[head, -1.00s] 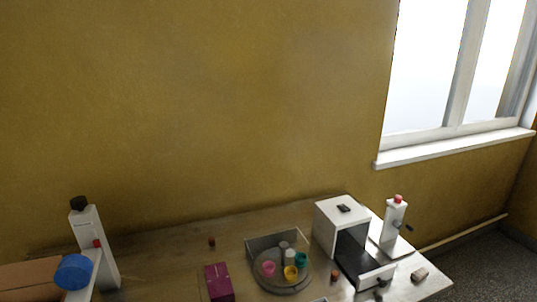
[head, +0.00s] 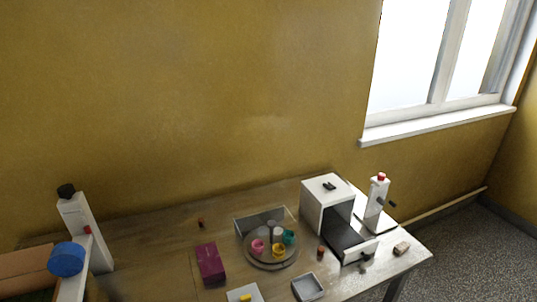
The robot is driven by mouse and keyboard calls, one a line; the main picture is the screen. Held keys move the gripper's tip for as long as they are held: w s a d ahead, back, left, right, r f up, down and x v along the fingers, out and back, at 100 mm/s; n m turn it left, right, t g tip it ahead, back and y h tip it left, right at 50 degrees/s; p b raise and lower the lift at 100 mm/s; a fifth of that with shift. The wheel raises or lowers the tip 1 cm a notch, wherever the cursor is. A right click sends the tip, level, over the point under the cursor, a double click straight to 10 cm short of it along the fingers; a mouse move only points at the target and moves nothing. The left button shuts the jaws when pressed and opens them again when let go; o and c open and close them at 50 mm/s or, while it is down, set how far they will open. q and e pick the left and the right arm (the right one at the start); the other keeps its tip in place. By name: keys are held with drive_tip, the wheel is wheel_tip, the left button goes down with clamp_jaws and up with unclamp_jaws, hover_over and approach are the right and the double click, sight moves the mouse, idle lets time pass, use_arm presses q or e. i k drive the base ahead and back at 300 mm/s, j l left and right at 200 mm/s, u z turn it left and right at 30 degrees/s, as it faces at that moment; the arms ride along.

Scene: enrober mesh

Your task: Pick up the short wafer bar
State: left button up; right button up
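Neither of my grippers is in view. A small brown block (head: 401,248) lies at the right end of the wooden table (head: 150,250). A small reddish-brown upright piece (head: 320,252) stands between the round tray and the white machine. Another tiny dark brown piece (head: 200,222) is near the back of the table. All are too small in the picture for me to tell which is the short wafer bar.
A white box-shaped machine (head: 321,205) with a dark belt stands at right, with a white red-topped stand (head: 378,196) behind it. A round grey tray (head: 270,265) holds coloured cups. A maroon box (head: 210,264) and grey tray (head: 309,287) are nearby.

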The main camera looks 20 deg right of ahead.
sight(402, 247)
drive_tip(key=z, duration=1.3)
